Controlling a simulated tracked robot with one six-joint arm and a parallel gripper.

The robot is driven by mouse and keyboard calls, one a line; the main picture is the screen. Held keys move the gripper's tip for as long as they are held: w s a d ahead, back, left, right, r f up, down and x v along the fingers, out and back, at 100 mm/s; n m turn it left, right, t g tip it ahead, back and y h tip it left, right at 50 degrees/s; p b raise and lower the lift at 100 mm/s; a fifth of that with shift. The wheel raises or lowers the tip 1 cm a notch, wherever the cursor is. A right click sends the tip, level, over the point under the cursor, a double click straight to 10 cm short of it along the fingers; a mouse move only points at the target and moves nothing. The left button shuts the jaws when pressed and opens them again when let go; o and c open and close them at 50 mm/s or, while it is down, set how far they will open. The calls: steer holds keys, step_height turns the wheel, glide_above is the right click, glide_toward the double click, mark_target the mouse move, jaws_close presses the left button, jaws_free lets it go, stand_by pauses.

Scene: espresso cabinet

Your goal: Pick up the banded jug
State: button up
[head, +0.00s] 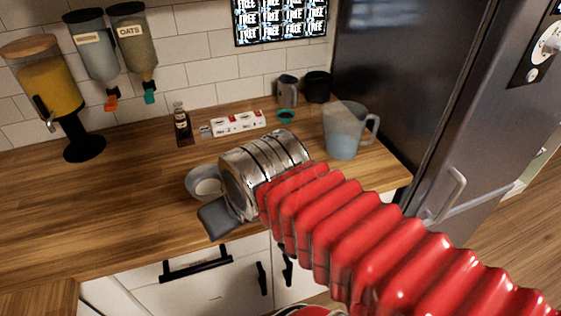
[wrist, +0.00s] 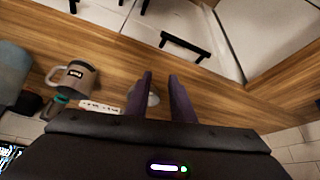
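A grey jug (wrist: 82,80) with a handle and a dark labelled patch stands on the wooden counter, left of my gripper in the wrist view. It looks like the banded jug, but I cannot be sure. I cannot make it out in the head view, where my arm may hide it. My gripper (wrist: 159,80) is over the counter with its two dark fingers apart and nothing held between them. A small whitish thing shows beyond the gap. In the head view the fingers are not clear.
A translucent blue pitcher (head: 343,135) stands at the counter's right. A grey jug (head: 287,92) and a black cup (head: 317,87) stand near the wall. A white carton (head: 238,123), a dark bottle (head: 182,125) and a bowl (head: 201,180) stand left. The counter's far left front is clear.

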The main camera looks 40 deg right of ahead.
steer(key=w+d+r+m+g, duration=0.1)
steer(key=w+d+r+m, duration=0.1)
steer(key=w+d+m, duration=0.5)
steer(key=w+d+r+m, duration=0.1)
steer(key=d+m, duration=0.4)
steer(key=m, duration=0.6)
steer(key=w+d+m, duration=0.2)
steer(key=d+m, duration=1.7)
steer(key=shift+w+d+f, duration=0.25)
steer(key=shift+w, duration=0.15)
steer(key=x, duration=0.8)
steer(key=shift+f, duration=0.25)
